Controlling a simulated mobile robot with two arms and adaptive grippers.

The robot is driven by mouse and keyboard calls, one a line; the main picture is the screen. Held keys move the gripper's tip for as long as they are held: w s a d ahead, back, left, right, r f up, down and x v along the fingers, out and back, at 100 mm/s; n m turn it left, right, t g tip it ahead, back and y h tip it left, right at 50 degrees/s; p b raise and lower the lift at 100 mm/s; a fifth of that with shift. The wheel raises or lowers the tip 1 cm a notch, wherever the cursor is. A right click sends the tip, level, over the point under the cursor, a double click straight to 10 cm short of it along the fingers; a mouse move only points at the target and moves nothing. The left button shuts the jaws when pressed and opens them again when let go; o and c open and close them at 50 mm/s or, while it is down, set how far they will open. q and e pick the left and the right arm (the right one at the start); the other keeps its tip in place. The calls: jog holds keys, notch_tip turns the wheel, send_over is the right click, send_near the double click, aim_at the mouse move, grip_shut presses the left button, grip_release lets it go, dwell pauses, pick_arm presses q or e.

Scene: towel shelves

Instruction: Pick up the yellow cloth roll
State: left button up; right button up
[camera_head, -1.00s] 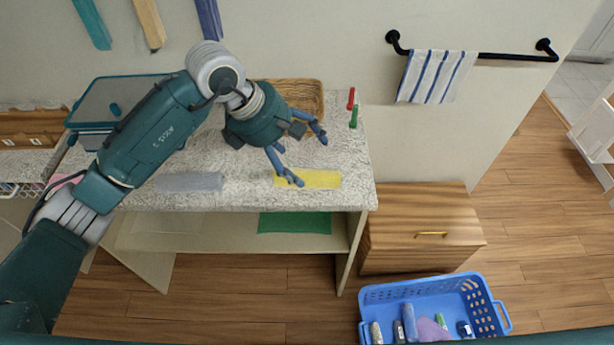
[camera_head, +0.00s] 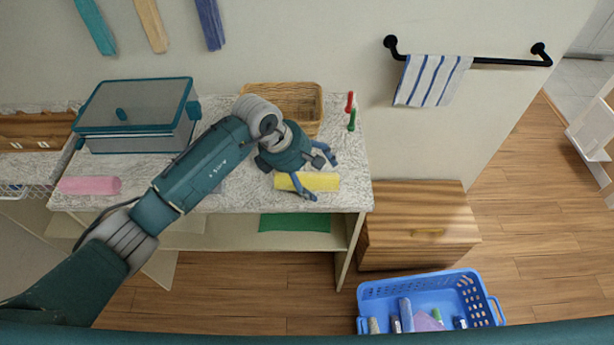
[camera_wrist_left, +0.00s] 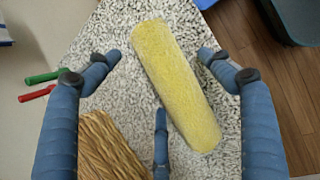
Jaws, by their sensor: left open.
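The yellow cloth roll (camera_head: 312,181) lies on the speckled shelf top (camera_head: 240,197), near its front right. In the left wrist view the yellow roll (camera_wrist_left: 177,85) lies slantwise between my spread fingers. My left gripper (camera_head: 321,177) is open and empty, with its fingers around the roll on either side. In the left wrist view the fingertips of my left gripper (camera_wrist_left: 160,57) stand apart from the roll. A third finger shows in the middle beside the roll. Part of the roll is hidden behind the gripper in the head view. My right gripper is not in view.
A wicker basket (camera_head: 285,97) stands behind the gripper, with red (camera_head: 350,101) and green (camera_head: 352,120) handled items at its right. A pink roll (camera_head: 90,185) and a teal-edged box (camera_head: 135,112) are at the left. A green cloth (camera_head: 295,222) lies on the lower shelf.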

pick_arm(q)
jog(key=shift+f+b, duration=0.15)
jog(key=shift+b, duration=0.2)
jog(key=shift+c, duration=0.3)
jog(key=shift+s+a, duration=0.1)
jog(key=c, duration=1.2)
